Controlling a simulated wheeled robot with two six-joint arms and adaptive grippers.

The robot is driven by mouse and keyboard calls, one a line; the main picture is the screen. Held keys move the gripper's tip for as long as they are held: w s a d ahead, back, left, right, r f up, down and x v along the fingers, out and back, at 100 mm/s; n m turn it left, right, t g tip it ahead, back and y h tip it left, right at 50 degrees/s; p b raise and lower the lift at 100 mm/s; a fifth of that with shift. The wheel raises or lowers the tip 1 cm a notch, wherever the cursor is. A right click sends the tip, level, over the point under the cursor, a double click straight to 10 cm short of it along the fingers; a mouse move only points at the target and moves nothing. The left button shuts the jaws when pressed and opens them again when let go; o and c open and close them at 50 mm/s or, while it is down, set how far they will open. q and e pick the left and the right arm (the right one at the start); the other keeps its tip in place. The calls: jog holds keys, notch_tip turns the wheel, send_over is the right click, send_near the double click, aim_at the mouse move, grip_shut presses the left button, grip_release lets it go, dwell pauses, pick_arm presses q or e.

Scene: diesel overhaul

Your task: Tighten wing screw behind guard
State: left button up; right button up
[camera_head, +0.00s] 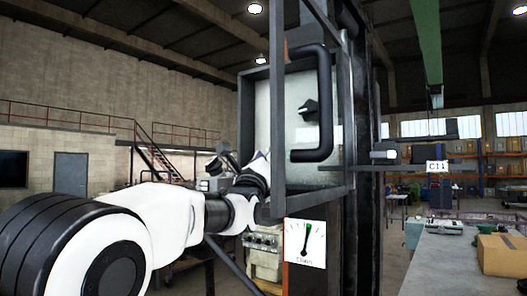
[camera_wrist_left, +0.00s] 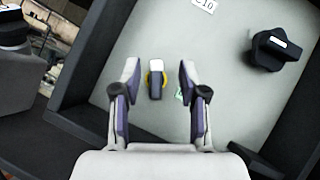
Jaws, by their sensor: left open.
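The wing screw (camera_wrist_left: 156,80), a dark wing with a pale top and a yellow ring around its base, stands on the light back panel (camera_wrist_left: 222,65) of a dark-walled box in the left wrist view. My left gripper (camera_wrist_left: 158,77) is open, with one finger on each side of the wing screw and a visible gap to both. How deep the fingertips reach cannot be told. The guard, a dark frame with a clear pane and a black bar handle (camera_head: 326,105), stands in front of the box in the head view. My left arm reaches in beside it. The wing screw cannot be made out there.
A black knob (camera_wrist_left: 275,49) sits on the panel to the right of the gripper. The dark box wall (camera_wrist_left: 82,128) lies close at lower left. A dial card (camera_head: 305,243) is below the guard. A bench (camera_head: 450,262) with a cardboard box (camera_head: 502,254) stands at right.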

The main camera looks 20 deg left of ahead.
pick_arm(q)
jog(key=shift+w+d+r+p, duration=0.15)
jog(key=shift+w+d+p, duration=0.2)
jog(key=shift+w+p, duration=0.5)
jog(key=shift+w, duration=0.15)
